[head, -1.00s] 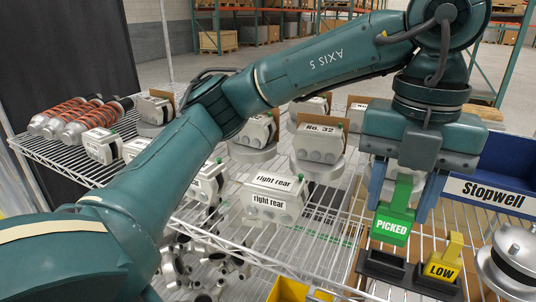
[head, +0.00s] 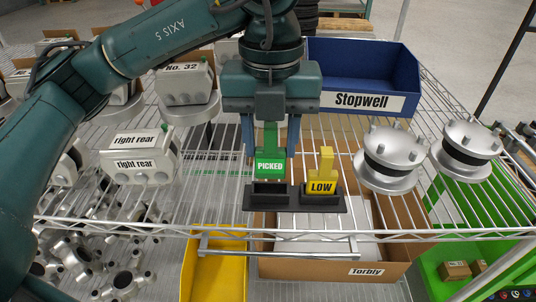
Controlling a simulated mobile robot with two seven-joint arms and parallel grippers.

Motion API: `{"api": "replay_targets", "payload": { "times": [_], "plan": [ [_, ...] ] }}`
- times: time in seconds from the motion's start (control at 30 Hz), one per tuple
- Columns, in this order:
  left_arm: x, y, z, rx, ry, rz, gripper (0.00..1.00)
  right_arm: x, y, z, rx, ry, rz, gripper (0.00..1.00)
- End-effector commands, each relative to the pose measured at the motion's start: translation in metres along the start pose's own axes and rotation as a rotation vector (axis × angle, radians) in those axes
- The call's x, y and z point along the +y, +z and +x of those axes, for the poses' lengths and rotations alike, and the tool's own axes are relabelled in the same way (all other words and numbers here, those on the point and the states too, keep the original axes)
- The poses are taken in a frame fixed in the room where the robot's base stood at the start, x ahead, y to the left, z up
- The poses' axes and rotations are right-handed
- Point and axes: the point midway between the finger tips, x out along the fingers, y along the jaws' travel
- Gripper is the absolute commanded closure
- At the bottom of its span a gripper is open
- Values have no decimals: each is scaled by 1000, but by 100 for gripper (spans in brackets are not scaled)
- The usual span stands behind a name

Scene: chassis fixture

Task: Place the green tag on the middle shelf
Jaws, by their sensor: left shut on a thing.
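My left gripper (head: 268,145) is shut on the green tag (head: 269,165), which reads PICKED and hangs upright below the fingers. The tag is just above the left slot of a black holder (head: 256,201); I cannot tell whether its lower edge touches the slot. A yellow tag (head: 321,184), reading LOW, stands in the holder's right slot. The holder sits near the front edge of a wire shelf (head: 215,217). I cannot tell from this view which shelf is the middle one. My right gripper is not in view.
A blue Stopwell bin (head: 345,85) stands behind on the right. Metal mounts (head: 386,162) stand right of the holder. White boxed parts, one reading right rear (head: 138,160), stand to the left. Below are a yellow bin (head: 217,275) and a Torbly carton (head: 320,269).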

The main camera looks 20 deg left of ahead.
Motion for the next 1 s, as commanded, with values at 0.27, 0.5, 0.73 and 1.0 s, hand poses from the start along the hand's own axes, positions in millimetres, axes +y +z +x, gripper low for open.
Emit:
{"api": "replay_targets", "payload": {
  "times": [0.27, 0.5, 0.73, 1.0],
  "plan": [
    [1, 0, 34, 2, 2, 0, 81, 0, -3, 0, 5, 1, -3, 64],
    [0, 0, 36, 0, 0, 0, 81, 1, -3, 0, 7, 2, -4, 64],
    [0, 0, 44, 0, 0, 0, 81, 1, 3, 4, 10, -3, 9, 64],
    [0, 0, 44, 0, 0, 0, 45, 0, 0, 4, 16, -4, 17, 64]
  ]
}}
